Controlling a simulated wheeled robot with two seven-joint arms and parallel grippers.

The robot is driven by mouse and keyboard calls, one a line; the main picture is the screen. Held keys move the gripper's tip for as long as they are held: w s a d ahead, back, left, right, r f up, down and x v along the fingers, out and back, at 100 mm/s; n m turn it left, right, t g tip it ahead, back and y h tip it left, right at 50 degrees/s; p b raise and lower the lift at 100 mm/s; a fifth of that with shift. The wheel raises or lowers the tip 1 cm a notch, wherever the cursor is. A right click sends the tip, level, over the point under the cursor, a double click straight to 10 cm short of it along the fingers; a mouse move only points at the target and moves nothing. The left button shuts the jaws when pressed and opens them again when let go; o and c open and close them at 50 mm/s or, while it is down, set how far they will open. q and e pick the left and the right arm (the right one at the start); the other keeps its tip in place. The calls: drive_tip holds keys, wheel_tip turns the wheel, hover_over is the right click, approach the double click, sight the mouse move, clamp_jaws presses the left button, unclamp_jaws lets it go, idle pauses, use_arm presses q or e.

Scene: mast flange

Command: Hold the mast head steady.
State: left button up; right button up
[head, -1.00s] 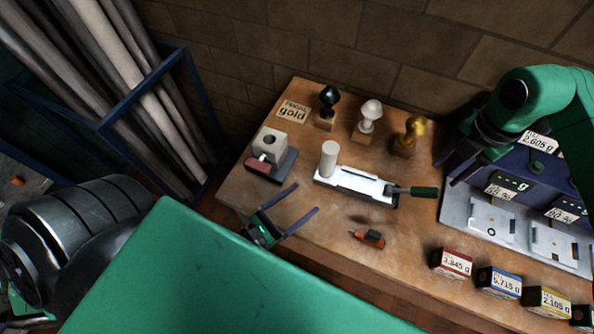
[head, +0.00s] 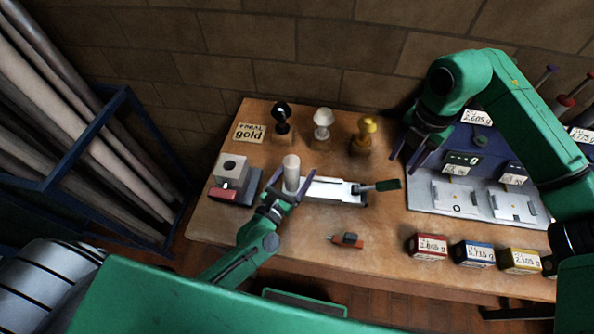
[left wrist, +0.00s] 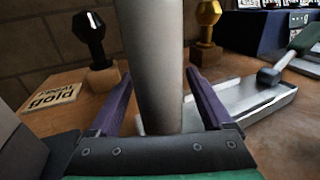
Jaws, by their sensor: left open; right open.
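No part is marked as the mast head; a pale upright cylinder (head: 291,173) stands at the left end of a white metal tray (head: 330,190). My left gripper (head: 288,185) is open at the cylinder. In the left wrist view the cylinder (left wrist: 154,65) stands between the two purple fingers, with gaps on both sides; its top is out of that view. A green-handled tool (head: 385,185) lies on the tray's right end. My right gripper (head: 410,157) is open and empty, above the left part of the scale plates.
Black (head: 281,120), white (head: 323,122) and gold (head: 367,130) knobs stand on wooden blocks behind. A grey block with a red part (head: 228,185) is at left. An orange tool (head: 347,240) and labelled boxes (head: 428,247) lie in front. Scales (head: 470,203) stand right.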

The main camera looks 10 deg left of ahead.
use_arm(q)
clamp_jaws()
use_arm(e)
drive_tip(key=shift+o, duration=0.8)
drive_tip(key=s+a+f+m+g+y, duration=0.2)
drive_tip(key=s+a+f+m+y, duration=0.15)
drive_tip(key=s+a+y, duration=0.2)
use_arm(q)
drive_tip(key=shift+s, duration=0.1)
use_arm(e)
drive_tip(key=m+t+y, duration=0.5)
drive_tip(key=m+t, duration=0.6)
drive_tip(key=m, duration=1.8)
approach(388, 181)
drive_tip(key=shift+m+h, duration=0.25)
drive_tip(key=shift+m, duration=0.1)
drive_tip(key=x, duration=1.2)
drive_tip(key=shift+w+d+f, duration=0.15)
drive_tip(key=shift+d+f, duration=0.1)
clamp_jaws()
